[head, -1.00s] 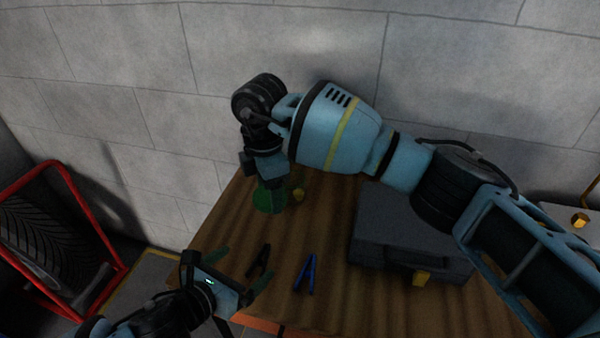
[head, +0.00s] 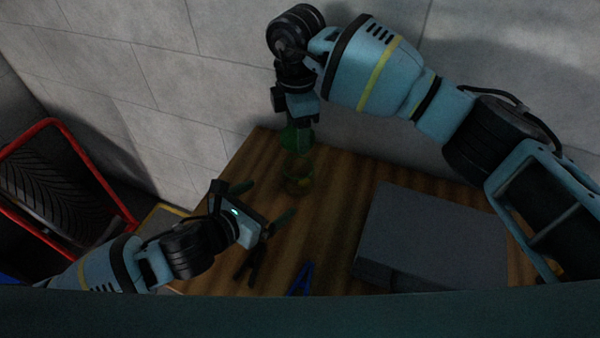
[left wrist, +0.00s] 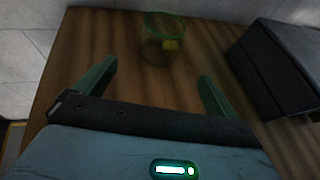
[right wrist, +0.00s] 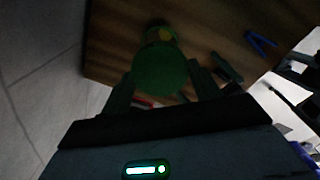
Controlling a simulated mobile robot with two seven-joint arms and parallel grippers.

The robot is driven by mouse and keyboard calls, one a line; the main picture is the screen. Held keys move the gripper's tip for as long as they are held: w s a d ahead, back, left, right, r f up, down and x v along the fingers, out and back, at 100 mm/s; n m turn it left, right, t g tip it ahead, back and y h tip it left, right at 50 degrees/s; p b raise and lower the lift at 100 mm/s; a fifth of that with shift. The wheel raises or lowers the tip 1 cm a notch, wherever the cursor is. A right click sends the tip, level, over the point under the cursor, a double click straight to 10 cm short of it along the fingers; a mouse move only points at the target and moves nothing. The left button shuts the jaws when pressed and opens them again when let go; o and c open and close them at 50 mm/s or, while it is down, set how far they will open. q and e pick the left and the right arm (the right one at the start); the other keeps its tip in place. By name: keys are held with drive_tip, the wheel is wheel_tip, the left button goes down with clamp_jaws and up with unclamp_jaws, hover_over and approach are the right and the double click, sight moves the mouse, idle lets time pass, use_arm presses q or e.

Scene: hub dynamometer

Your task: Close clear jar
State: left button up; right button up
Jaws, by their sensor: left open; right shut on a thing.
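The clear jar (head: 297,178) stands upright on the wooden table with a small yellow object inside. It also shows in the left wrist view (left wrist: 163,38), with an open top. My right gripper (head: 297,128) is shut on a round green lid (right wrist: 160,74). In the head view the lid (head: 292,140) is just above the jar; the exact gap is hard to tell. In the right wrist view the lid partly covers the jar (right wrist: 158,33). My left gripper (head: 265,203) is open and empty, in front and left of the jar, its fingers pointing toward it.
A grey case (head: 430,235) sits on the table (head: 335,205) at the right. A black clamp (head: 252,265) and a blue clamp (head: 301,279) lie near the front. A wall (head: 140,60) is behind. A red rack with a tyre (head: 60,190) stands at the left.

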use_arm(q)
drive_tip(key=x, duration=1.2)
idle(0.3)
drive_tip(key=c, duration=1.4)
drive_tip(key=shift+c, duration=0.2)
use_arm(e)
hover_over(298, 155)
drive_tip(key=s, duration=0.3)
drive_tip(key=shift+f, duration=2.5)
drive_tip(key=shift+f, duration=0.1)
drive_tip(key=shift+f, duration=0.85)
drive_tip(key=shift+f, duration=0.55)
